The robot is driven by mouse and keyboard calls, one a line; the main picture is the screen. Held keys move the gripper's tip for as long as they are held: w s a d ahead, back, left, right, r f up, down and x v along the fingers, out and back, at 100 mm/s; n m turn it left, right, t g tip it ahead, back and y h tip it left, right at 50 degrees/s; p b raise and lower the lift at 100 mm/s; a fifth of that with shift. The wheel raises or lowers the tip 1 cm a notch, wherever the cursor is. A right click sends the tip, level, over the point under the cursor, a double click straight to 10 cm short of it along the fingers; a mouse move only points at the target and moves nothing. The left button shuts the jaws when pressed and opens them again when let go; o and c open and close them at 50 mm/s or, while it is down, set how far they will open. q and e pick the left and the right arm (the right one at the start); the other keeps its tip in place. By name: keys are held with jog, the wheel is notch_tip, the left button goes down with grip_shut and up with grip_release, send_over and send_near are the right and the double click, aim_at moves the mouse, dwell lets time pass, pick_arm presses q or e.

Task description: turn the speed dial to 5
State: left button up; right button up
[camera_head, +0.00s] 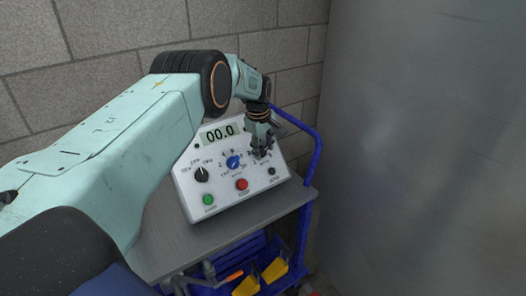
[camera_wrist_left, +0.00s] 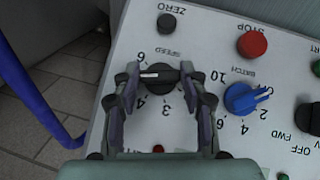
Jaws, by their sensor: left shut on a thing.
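The control panel (camera_head: 222,205) has a sloped white face and stands on a grey cart. My left gripper (camera_head: 262,150) reaches down to its right part. In the left wrist view my left gripper (camera_wrist_left: 161,76) is shut on the black speed dial (camera_wrist_left: 160,79), one finger on each side. The dial's white mark points left, between the printed 6 and 4. The number there is hidden behind a finger. In the head view the gripper covers most of the dial. The display (camera_head: 219,134) reads 00.0. My right gripper is not in view.
Close to the dial are the blue batch knob (camera_wrist_left: 240,98), the red stop button (camera_wrist_left: 252,44) and the black zero knob (camera_wrist_left: 166,22). A black selector (camera_head: 201,174) and a green button (camera_head: 208,199) are farther left. The cart's blue rail (camera_head: 316,160) runs along the right.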

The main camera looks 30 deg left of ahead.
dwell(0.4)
pick_arm(q)
jog(key=o, duration=1.1)
jog(key=shift+o, duration=0.2)
jog(key=v, duration=1.2)
jog(key=shift+d, duration=0.1)
